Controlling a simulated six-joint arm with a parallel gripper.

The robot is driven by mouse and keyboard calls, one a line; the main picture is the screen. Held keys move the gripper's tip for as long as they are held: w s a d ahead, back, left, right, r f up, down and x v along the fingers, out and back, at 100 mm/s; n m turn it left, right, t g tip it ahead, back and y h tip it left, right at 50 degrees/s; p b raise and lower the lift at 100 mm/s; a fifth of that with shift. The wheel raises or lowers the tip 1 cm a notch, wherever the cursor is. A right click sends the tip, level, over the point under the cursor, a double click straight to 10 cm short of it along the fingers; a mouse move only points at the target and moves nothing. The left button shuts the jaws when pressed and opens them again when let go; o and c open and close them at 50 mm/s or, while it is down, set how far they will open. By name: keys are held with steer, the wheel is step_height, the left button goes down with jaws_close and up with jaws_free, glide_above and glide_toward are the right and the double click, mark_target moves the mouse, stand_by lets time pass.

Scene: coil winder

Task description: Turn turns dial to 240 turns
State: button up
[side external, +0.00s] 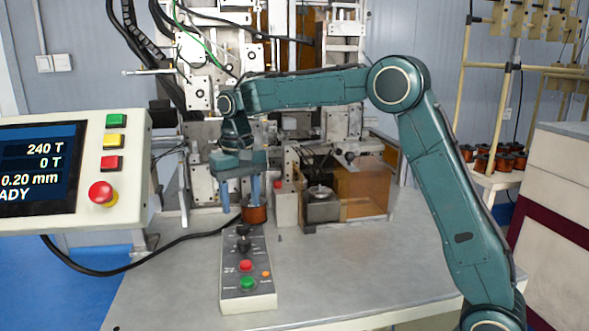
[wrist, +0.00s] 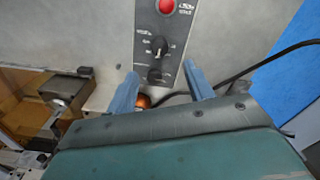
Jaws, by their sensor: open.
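A grey control box (side external: 248,280) lies on the table with two black dials in line, and the dial labels are too small to read. The far dial (side external: 241,231) also shows in the wrist view (wrist: 154,76), between the fingertips in the picture. The near dial (side external: 243,245) also shows in the wrist view (wrist: 159,45), with a white pointer mark. My gripper (side external: 240,204) is open and empty, pointing down above the far end of the box, apart from both dials. The screen (side external: 38,168) reads 240 T, 0 T and 0.20 mm.
A copper-coloured spool (side external: 255,213) stands just behind the box, close to my fingers. The box also has red (side external: 246,266) and green (side external: 247,284) buttons. A metal fixture (side external: 320,205) stands to the right. The table around the box's near end is clear.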

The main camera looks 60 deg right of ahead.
step_height(320, 180, up, 4)
steer(key=shift+r, duration=0.1)
stand_by(0.5)
steer(key=s+r+n+t, duration=0.2)
steer(key=s+r+t, duration=0.15)
steer(key=s, duration=1.35)
steer(key=s+f+n+t, duration=0.1)
steer(key=s+f, duration=0.2)
steer(key=s, duration=0.4)
steer(key=s+f+n+t, duration=0.1)
steer(key=s+f, duration=0.2)
steer(key=s, duration=0.4)
steer(key=shift+s+n, duration=0.3)
steer(key=shift+s, duration=0.05)
steer(key=shift+w, duration=0.1)
steer(key=shift+c, duration=0.3)
